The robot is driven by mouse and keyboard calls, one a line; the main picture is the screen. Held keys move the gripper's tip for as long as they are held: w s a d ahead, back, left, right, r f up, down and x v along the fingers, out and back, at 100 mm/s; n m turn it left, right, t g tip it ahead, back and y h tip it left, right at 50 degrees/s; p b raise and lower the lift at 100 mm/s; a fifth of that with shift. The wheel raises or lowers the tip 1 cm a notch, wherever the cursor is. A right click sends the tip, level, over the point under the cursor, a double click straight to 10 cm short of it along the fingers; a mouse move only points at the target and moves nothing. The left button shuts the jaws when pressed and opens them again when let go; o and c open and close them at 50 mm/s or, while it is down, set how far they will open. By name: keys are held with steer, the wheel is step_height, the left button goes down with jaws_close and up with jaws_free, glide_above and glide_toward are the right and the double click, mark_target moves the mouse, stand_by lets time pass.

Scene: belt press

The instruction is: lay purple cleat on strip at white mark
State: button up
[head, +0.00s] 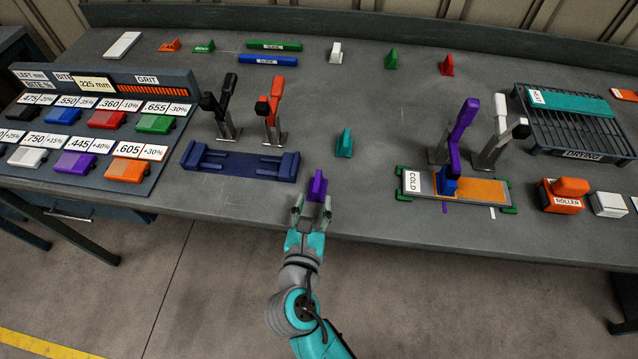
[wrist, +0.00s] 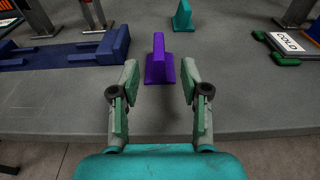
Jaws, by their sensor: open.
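The purple cleat (head: 318,186) stands upright on the bench near its front edge; it also shows in the wrist view (wrist: 159,66). My gripper (head: 312,207) is open and empty, low in front of the cleat, with its fingertips to either side of the cleat's near end. I see no finger touching it. The orange strip (head: 482,189) lies to the right on a plate labelled COLD. A small white mark (head: 492,213) is at the plate's front edge, with a purple mark (head: 445,207) left of it. A purple lever clamp (head: 462,128) has its blue foot over the strip's left part.
A teal cleat (head: 344,143) stands behind the purple one. A navy fixture (head: 240,163) lies left, with black and orange lever clamps behind. A white-handled clamp (head: 500,130) stands behind the strip. Bench between cleat and plate is clear.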

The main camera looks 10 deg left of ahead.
mark_target(319, 172)
steer(key=shift+w+f, duration=0.2)
steer(key=shift+w, duration=1.5)
steer(key=shift+w+f, duration=0.15)
steer(key=shift+w, duration=1.55)
jaws_close()
